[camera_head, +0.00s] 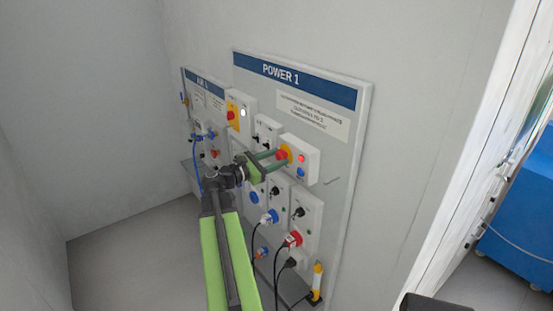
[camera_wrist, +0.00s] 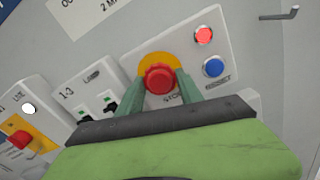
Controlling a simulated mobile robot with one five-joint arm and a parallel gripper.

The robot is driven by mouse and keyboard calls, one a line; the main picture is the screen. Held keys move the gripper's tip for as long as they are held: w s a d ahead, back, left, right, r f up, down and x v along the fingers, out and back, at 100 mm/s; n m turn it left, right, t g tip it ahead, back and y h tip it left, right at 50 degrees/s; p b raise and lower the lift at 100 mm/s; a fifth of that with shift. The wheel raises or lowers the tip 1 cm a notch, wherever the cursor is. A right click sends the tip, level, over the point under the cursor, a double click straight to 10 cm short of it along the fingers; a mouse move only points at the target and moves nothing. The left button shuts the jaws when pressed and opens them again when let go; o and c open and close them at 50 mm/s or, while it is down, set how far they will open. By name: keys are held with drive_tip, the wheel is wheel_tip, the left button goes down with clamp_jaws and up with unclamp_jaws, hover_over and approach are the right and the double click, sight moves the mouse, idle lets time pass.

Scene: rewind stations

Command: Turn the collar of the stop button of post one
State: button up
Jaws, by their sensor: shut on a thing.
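The stop button (camera_head: 283,155) is a red mushroom head on a yellow disc, on a white box of the POWER 1 panel (camera_head: 341,165). In the wrist view the red button (camera_wrist: 160,79) sits in front of the yellow disc (camera_wrist: 158,58), with STOP lettering partly hidden below it. My gripper (camera_head: 275,160) reaches it from the left. In the wrist view its two green fingers (camera_wrist: 161,88) stand on either side of the red head and are shut on it. A lit red lamp (camera_wrist: 204,35) and a blue RESET button (camera_wrist: 213,68) are on the same box.
A box with two switches (camera_wrist: 97,105) is left of the stop box. A yellow plate with a red knob (camera_head: 231,113) is further left. Sockets with plugs (camera_head: 292,239) and hanging black cables are below.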

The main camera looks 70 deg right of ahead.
drive_tip(key=shift+c, duration=1.2)
drive_tip(key=shift+m, duration=0.3)
drive_tip(key=m, duration=0.2)
drive_tip(key=shift+m, duration=0.4)
drive_tip(key=shift+f+m, duration=0.1)
drive_tip(key=shift+m, duration=1.7)
drive_tip(key=o, duration=1.4)
